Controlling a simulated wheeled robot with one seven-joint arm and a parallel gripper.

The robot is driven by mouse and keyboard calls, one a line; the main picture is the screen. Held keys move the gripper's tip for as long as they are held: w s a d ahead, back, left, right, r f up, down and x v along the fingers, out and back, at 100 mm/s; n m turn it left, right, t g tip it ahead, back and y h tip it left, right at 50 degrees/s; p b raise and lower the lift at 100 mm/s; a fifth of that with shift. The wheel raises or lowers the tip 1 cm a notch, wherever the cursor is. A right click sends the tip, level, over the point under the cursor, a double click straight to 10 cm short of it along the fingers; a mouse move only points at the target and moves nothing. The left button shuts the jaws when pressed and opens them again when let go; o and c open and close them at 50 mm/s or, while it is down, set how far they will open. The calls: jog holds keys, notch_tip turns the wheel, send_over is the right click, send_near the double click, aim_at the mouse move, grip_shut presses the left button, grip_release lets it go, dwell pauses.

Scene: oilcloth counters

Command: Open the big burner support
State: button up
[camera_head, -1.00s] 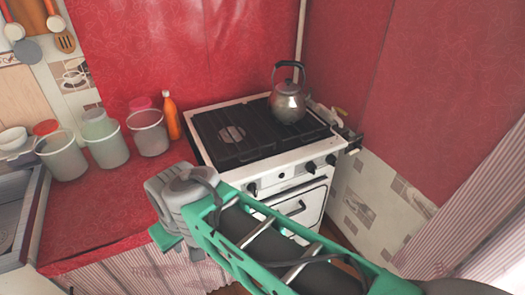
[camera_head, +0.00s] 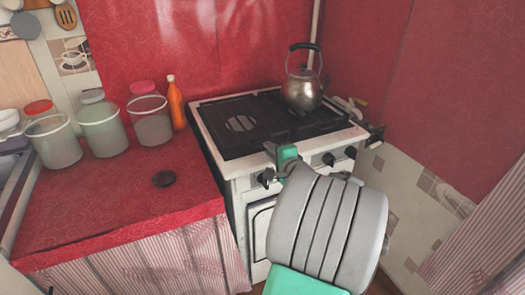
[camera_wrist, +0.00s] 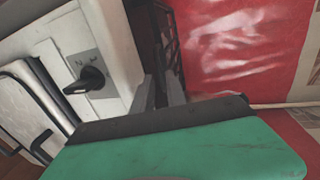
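The black burner support (camera_head: 275,125) lies flat across the top of the white stove (camera_head: 208,131), with a burner (camera_head: 240,123) showing under its left part. In the wrist view a dark edge of the support (camera_wrist: 164,30) shows beyond the fingers. My gripper (camera_head: 270,165) is at the stove's front edge, just in front of the support, and part of the front is hidden behind it. The narrow grey fingers also show in the wrist view (camera_wrist: 160,92). Their gap is too unclear to tell if they are open, and I see nothing held.
A metal kettle (camera_head: 302,90) stands on the support's right rear part. A stove knob (camera_wrist: 84,80) is close left of the fingers.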

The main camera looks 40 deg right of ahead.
jog(key=x, duration=0.6)
jog(key=shift+a, duration=0.1)
grip_shut()
dwell(1.1)
